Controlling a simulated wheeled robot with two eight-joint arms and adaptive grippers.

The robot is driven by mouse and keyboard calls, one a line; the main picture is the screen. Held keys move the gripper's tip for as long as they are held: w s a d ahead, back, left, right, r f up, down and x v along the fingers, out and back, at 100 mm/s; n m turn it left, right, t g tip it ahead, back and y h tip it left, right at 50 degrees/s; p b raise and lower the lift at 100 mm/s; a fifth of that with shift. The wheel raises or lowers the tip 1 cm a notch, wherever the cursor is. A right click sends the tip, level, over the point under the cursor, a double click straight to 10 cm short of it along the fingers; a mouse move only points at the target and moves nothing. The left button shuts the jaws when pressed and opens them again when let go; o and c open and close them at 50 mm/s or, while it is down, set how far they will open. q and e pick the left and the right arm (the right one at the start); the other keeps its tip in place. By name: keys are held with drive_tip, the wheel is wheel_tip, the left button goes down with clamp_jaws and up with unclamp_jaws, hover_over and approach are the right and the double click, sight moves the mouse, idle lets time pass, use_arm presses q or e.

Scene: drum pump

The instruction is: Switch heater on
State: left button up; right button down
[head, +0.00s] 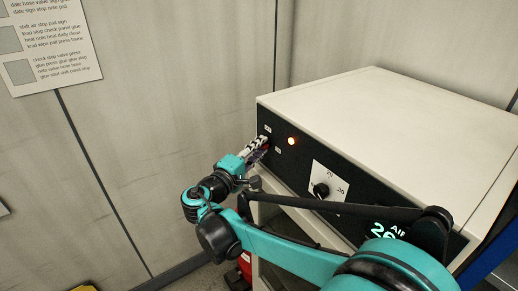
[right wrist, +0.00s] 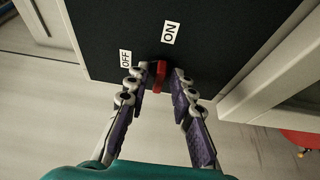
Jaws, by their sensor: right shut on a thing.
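The heater (head: 400,105) is a cream box with a black front panel, on the right in the head view. A small red switch (right wrist: 160,72) is on its panel, between an ON label (right wrist: 170,33) and an OFF label (right wrist: 125,59) in the right wrist view. My right gripper (head: 261,147) is at the panel's left end, and its fingers (right wrist: 160,82) are shut on the red switch. The fingers partly hide the switch, and I cannot tell which way it is set. A round lamp (head: 291,141) on the panel glows orange. My left gripper is not in view.
A dial (head: 321,190) on a white scale plate sits right of the lamp. A lit display (head: 384,229) is partly hidden by my right arm. A wall sign (head: 50,45) hangs at upper left. Bare wall panels stand left of the heater, with open room before them.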

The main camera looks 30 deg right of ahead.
drive_tip(key=shift+a, duration=0.1)
drive_tip(key=c, duration=2)
unclamp_jaws()
drive_tip(key=shift+c, duration=0.2)
drive_tip(key=o, duration=0.4)
drive_tip(key=shift+d, duration=0.2)
drive_tip(key=shift+a, duration=0.15)
drive_tip(key=v, duration=1.2)
drive_tip(key=shift+f, duration=0.1)
